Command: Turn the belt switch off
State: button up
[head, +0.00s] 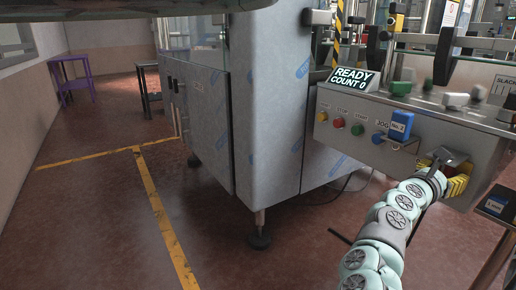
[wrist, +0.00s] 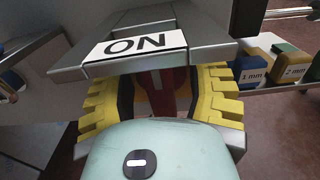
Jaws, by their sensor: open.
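My gripper (head: 441,172) is at the lower front of the grey control panel (head: 345,105), right of the blue box. In the wrist view my gripper (wrist: 162,98) is open, with one stepped yellow finger on each side. A dark red part (wrist: 165,92) shows between the fingers; it may be the belt switch, and I cannot tell if they touch it. A white label (wrist: 135,45) with the letters ON sits on a grey plate just beyond the fingers. The gripper hides most of this spot in the head view.
A display (head: 351,79) reads READY COUNT 0. Red (head: 339,122) and green (head: 357,129) buttons and a blue box (head: 400,124) sit left of my gripper. Blocks marked 1 mm (wrist: 253,76) and 2 mm (wrist: 294,72) stand at right. A steel cabinet (head: 265,110) stands left; floor is open beyond.

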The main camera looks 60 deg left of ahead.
jog(key=shift+o, duration=0.2)
grip_shut()
jog(key=shift+n, duration=0.3)
jog(key=n+p, duration=0.1)
jog(key=n, duration=0.2)
jog(key=shift+n, duration=0.3)
jog(key=n+p, duration=0.1)
jog(key=n, duration=0.3)
jog(key=shift+a+p, duration=0.15)
jog(key=shift+p, duration=0.25)
jog(key=n+p, duration=0.1)
jog(key=n, duration=0.2)
jog(key=n+p, duration=0.2)
jog(key=n, duration=0.1)
jog(key=shift+a+f+n, duration=0.15)
jog(key=shift+f+n, duration=0.05)
jog(key=shift+n, duration=0.2)
jog(key=shift+f+n+p, duration=0.2)
jog(key=shift+n+p, duration=0.9)
jog(key=shift+n, duration=0.3)
jog(key=shift+f, duration=0.1)
